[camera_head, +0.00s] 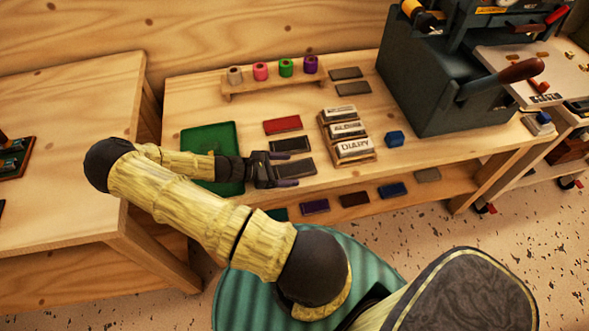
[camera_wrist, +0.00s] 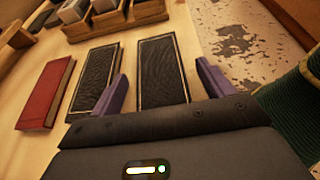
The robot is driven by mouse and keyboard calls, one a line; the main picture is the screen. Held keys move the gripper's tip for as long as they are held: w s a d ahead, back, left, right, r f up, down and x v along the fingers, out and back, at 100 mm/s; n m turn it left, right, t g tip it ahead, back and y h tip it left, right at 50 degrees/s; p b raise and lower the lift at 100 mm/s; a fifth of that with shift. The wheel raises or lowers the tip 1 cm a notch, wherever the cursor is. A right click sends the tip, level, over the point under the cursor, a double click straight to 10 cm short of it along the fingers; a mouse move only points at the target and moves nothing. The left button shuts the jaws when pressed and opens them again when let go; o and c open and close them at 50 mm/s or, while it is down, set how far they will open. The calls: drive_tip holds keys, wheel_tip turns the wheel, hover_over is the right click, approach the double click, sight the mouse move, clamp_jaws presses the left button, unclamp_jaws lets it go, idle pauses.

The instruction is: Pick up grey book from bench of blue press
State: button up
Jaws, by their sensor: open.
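Two dark grey-to-black books with thin pale borders lie flat on the bench (camera_head: 235,108) of the blue-grey press (camera_head: 435,85). The nearer dark book (camera_head: 298,167) lies between the purple fingers of my gripper (camera_head: 284,168). In the wrist view the open gripper (camera_wrist: 160,78) has one finger on each side of this book (camera_wrist: 162,62), with nothing clamped. The other dark book (camera_head: 291,145) lies just beyond, left of the fingers in the wrist view (camera_wrist: 95,75). Finger height above the bench is hard to judge.
A red book (camera_head: 282,125) lies beyond the dark ones. A green mat (camera_head: 225,138) is under my arm. A wooden rack of labelled blocks (camera_head: 370,157) and a blue block (camera_head: 395,138) stand right. Two greyish books (camera_head: 346,73) lie farther back. More books lie on the lower shelf (camera_head: 440,189).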

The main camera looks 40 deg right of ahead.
sight(285, 171)
drive_tip(key=c, duration=1.1)
drive_tip(key=shift+r, duration=0.1)
wheel_tip(285, 171, up, 18)
